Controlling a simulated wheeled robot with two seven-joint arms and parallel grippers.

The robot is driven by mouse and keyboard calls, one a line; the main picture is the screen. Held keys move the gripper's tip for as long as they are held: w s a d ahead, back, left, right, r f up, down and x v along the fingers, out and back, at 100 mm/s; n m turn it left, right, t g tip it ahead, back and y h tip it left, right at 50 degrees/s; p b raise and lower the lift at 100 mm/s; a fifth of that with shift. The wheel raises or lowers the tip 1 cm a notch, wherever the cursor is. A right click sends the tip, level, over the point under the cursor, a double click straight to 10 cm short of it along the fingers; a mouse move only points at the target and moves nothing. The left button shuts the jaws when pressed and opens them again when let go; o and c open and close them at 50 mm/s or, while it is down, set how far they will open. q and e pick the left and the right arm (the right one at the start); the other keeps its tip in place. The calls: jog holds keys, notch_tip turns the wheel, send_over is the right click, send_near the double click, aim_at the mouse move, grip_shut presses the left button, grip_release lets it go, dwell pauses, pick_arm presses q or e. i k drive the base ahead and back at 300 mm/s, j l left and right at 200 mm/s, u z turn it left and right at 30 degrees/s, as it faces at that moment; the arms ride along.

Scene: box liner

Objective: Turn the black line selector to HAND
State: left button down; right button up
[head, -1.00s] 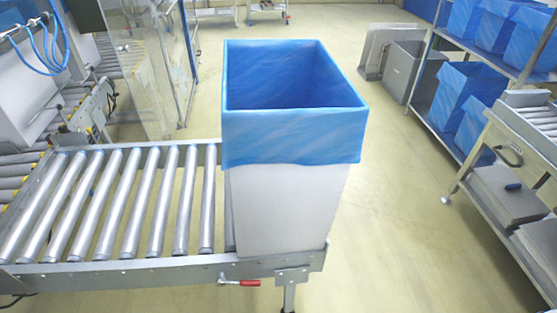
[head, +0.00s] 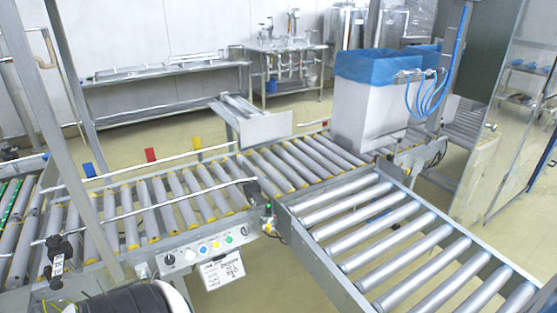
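A grey control panel (head: 210,250) is fixed along the near side of the roller conveyor, left of the picture's middle. A small black knob (head: 170,260), apparently the line selector, sits at its left end. White, blue, yellow and green buttons run to the right of it. The knob's pointer and any HAND marking are too small to read. A white card with handwriting (head: 222,269) hangs below the panel. Neither of my grippers shows in the head view.
A box with a blue liner (head: 371,95) stands on the far conveyor. A branch of bare rollers (head: 400,245) runs to the lower right. A black round object (head: 125,301) and a post (head: 60,140) stand at the left, near the panel.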

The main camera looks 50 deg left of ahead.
aim_at(169, 259)
jog(key=u, duration=2.2)
